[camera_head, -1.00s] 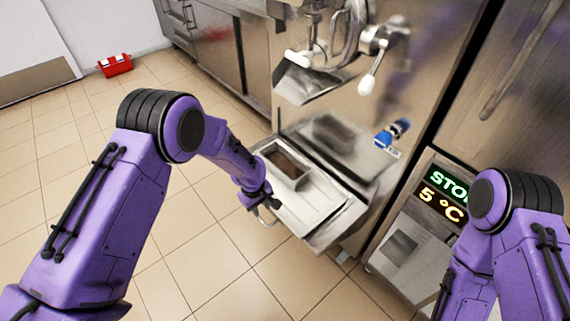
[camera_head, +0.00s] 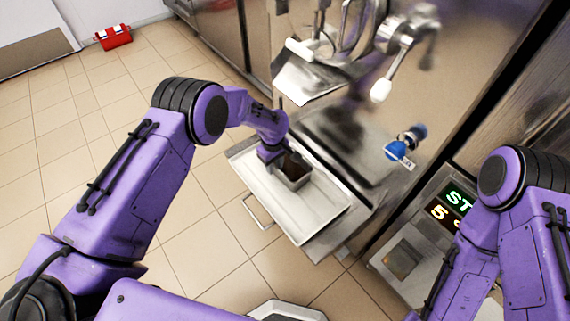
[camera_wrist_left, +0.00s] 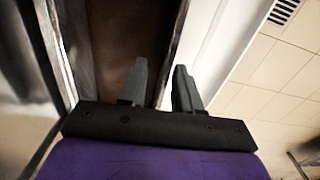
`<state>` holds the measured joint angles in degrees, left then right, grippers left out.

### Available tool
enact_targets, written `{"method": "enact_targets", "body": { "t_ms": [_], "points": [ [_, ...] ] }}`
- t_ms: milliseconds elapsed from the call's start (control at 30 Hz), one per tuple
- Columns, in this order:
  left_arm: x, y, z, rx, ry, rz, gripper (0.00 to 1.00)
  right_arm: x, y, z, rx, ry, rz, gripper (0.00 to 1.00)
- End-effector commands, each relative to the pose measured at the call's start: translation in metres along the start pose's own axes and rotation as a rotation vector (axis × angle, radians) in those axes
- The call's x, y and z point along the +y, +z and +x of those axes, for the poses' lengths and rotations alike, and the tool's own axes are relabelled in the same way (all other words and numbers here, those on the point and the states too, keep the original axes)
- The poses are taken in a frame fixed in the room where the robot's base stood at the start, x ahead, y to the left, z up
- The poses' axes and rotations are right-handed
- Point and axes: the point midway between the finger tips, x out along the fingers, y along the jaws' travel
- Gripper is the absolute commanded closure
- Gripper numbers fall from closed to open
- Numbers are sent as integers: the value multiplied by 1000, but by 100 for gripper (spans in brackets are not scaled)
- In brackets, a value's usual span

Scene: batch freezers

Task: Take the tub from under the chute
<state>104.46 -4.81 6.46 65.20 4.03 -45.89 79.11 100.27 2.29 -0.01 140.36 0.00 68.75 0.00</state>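The tub (camera_head: 295,183) is a small rectangular metal pan with brown contents. It is on a pale tray (camera_head: 300,218) below and in front of the freezer's metal chute (camera_head: 312,82). My left gripper (camera_head: 275,157) is at the tub's left side in the head view, hiding part of it. In the left wrist view, its two fingers (camera_wrist_left: 160,70) are apart at the tub's long wall, one over the brown inside and one outside. A gap shows between them, and I see no firm grip. My right arm is at the right, but its gripper is out of frame.
A white-tipped lever (camera_head: 381,90) and a blue-handled tap (camera_head: 400,147) stick out from the freezer front. A lit display (camera_head: 448,204) is at the right. A red box (camera_head: 113,37) lies far left on the open tiled floor.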

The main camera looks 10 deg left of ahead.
Motion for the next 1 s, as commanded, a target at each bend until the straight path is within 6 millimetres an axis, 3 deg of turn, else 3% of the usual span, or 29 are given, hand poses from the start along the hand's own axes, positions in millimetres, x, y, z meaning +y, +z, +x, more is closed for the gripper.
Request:
{"method": "enact_targets", "body": {
  "t_ms": [133,367,500,867,1000],
  "points": [
    [1,2,21,0,0,2,67,0,0,0,0,0,0,100],
    [2,2,24,1,1,5,67,0,0,0,-1,0,0,100],
    [2,2,24,1,1,5,100,0,0,0,-1,0,0,100],
    [3,1,22,2,2,4,100,0,0,0,-1,0,0,100],
    [3,1,10,3,3,5,100,0,0,-1,-1,0,0,100]
  ]
}}
